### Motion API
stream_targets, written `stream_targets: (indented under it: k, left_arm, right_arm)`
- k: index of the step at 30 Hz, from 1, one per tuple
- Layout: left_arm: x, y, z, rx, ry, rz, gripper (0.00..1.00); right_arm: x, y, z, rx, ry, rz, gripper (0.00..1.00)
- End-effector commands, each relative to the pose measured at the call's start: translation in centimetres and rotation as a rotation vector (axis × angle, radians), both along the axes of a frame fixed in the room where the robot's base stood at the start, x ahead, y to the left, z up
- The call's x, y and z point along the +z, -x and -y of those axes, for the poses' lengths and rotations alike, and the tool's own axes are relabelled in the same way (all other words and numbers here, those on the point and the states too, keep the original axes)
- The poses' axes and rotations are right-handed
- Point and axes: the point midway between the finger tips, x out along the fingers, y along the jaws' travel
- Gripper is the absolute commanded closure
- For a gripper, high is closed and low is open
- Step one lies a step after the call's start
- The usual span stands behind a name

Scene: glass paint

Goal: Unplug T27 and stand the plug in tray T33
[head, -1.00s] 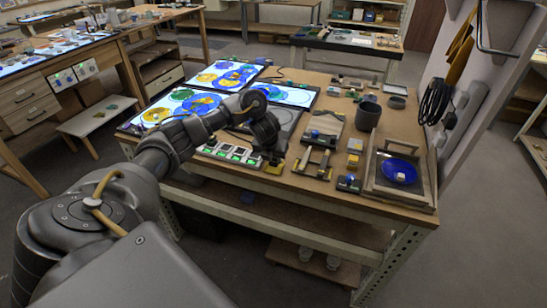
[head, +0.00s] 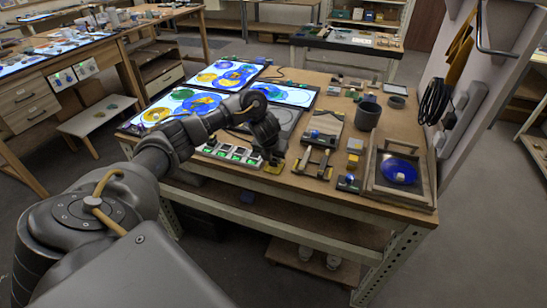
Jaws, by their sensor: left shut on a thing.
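My left gripper (head: 273,158) is low over the table's front edge, just right of the socket strip (head: 230,153) with its green lights. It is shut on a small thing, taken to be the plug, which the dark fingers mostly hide. A small yellow piece (head: 274,168) shows right below the fingertips; I cannot tell if they touch it. No T27 or T33 label is readable, so I cannot tell which tray is T33. My right gripper is not in view.
Lit panels with blue and yellow glass (head: 222,75) lie at the back left. Right of the gripper are a small wooden rack (head: 314,163), a dark cup (head: 367,116) and a wooden-framed tray (head: 374,178) with a blue disc (head: 398,171). A grey wall panel stands at the right.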

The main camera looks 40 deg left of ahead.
Motion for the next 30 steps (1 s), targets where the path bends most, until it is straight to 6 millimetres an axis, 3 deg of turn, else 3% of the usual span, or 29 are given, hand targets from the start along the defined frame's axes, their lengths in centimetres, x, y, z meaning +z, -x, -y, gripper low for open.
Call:
stream_targets:
  k: [30]
  left_arm:
    - [-0.71,0.00,-0.03,0.000,0.000,0.000,0.94]
  right_arm:
    - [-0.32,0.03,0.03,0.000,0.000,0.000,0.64]
